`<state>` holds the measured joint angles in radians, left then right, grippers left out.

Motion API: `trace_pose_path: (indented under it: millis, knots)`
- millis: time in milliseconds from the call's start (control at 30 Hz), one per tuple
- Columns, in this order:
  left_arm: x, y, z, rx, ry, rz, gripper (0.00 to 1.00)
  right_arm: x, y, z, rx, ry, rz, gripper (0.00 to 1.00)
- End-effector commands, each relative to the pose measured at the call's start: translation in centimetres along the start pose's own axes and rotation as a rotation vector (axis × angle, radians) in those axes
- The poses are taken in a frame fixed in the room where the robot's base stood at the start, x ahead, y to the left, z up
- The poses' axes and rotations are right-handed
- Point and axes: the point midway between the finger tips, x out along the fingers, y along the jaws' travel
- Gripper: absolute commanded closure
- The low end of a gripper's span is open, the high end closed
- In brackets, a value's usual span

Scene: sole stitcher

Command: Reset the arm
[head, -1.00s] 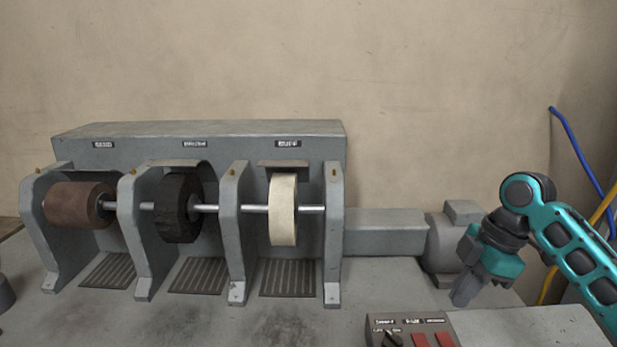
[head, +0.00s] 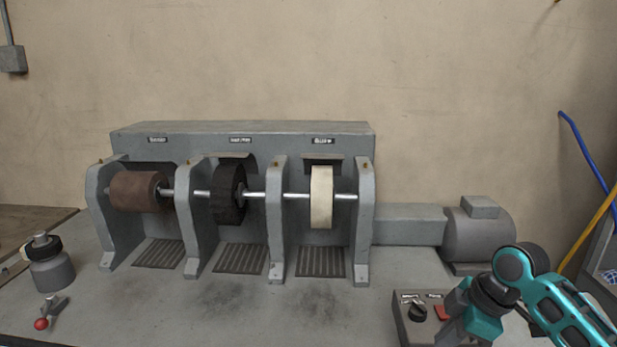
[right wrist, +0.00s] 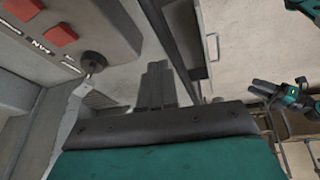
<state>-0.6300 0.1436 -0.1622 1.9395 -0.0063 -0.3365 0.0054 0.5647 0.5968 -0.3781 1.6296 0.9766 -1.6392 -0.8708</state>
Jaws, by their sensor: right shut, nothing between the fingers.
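My right gripper (head: 450,332) is low at the right of the head view, beside the control box (head: 403,325). In the right wrist view its fingers (right wrist: 157,88) are together and hold nothing. The same box shows there at the upper left, with its dark knob (right wrist: 94,61) and two red buttons (right wrist: 60,35). In the head view the right arm hides part of the box. Another teal and black gripper (right wrist: 266,91), which appears to be my left one, is small at the right of the right wrist view; its jaw state is unclear.
A grey machine (head: 240,130) with a brown drum (head: 138,192), a black wheel (head: 227,195) and a cream wheel (head: 321,198) fills the back of the bench. A motor (head: 478,235) stands at its right. A grey jar (head: 50,268) and red-knobbed lever (head: 41,323) are at left. The front middle is clear.

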Motion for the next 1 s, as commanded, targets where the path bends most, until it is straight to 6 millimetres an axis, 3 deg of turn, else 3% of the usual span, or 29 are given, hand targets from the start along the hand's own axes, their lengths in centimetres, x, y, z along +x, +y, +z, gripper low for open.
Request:
trace_pose_path:
  millis: [33, 200, 333, 500, 633, 800, 1000]
  knots:
    - [0.1, -0.1, -0.3, 0.001, 0.006, -0.001, 0.57, 2.1, -0.9, 0.0, 0.043, 0.016, 0.016, 1.0]
    - [0.3, -0.1, -0.8, 0.002, 0.016, -0.002, 0.57, 8.2, -3.7, 0.1, 0.224, 0.087, 0.128, 1.0]
    - [0.3, -0.1, -0.7, 0.002, 0.015, -0.002, 0.57, 11.8, -6.4, 0.5, 0.373, 0.155, 0.221, 1.0]
    - [0.2, -0.1, -0.6, 0.001, 0.012, -0.001, 0.57, 14.8, -10.6, 1.4, 0.56, 0.251, 0.339, 1.0]
    - [0.1, 0.0, -0.3, 0.0, 0.007, 0.0, 0.57, 15.8, -14.2, 2.4, 0.689, 0.326, 0.429, 1.0]
    - [0.0, 0.0, -0.2, 0.0, 0.004, 0.001, 0.57, 15.5, -18.4, 3.7, 0.816, 0.414, 0.528, 1.0]
    - [0.0, 0.0, -0.2, 0.0, 0.004, 0.001, 0.57, 14.6, -21.1, 4.5, 0.879, 0.475, 0.592, 1.0]
